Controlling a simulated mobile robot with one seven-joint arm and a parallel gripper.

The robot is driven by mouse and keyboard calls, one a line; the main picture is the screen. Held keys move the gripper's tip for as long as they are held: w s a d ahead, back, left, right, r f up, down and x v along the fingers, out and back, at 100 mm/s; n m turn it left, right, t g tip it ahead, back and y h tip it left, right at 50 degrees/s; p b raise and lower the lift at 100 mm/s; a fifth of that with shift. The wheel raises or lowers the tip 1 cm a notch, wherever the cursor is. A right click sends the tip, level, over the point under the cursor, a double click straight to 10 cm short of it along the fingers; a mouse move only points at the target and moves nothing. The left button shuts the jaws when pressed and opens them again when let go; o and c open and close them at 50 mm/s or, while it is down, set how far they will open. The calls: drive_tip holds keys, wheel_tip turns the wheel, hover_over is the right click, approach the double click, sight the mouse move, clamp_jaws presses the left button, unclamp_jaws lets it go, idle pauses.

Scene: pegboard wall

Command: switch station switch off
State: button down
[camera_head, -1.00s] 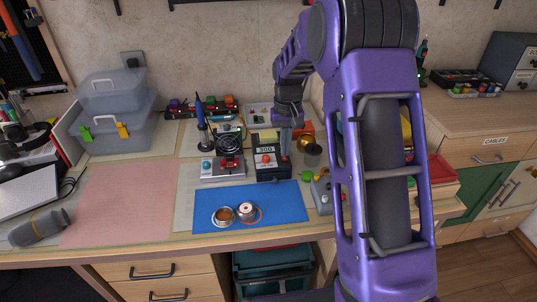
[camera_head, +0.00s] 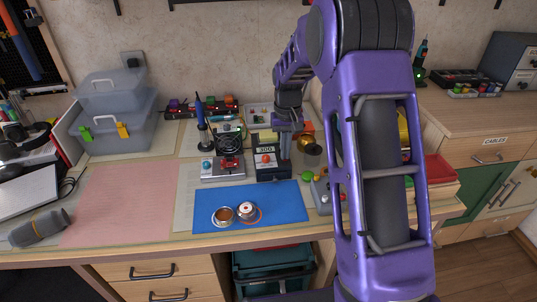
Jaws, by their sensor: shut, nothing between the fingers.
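The soldering station (camera_head: 267,166) is a dark box with a lit display reading about 300 and an orange-red knob, standing behind the blue mat. My gripper (camera_head: 286,157) points down at the right side of the station's front and top edge. Its fingers are shut with nothing in them. I cannot tell whether they touch the station. The station's switch is not clearly visible; the gripper covers that right part. The soldering iron (camera_head: 203,122) stands upright in its holder to the left.
A blue mat (camera_head: 285,203) with two small round tins lies in front. A grey device with a red knob (camera_head: 224,168) stands left of the station. A brass-coloured pot (camera_head: 310,146) and a grey box (camera_head: 322,196) are close on the right. A pink mat (camera_head: 120,200) is clear.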

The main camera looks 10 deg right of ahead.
drive_tip(key=shift+f, duration=0.25)
drive_tip(key=shift+r+p, duration=2.65)
drive_tip(key=shift+r, duration=0.85)
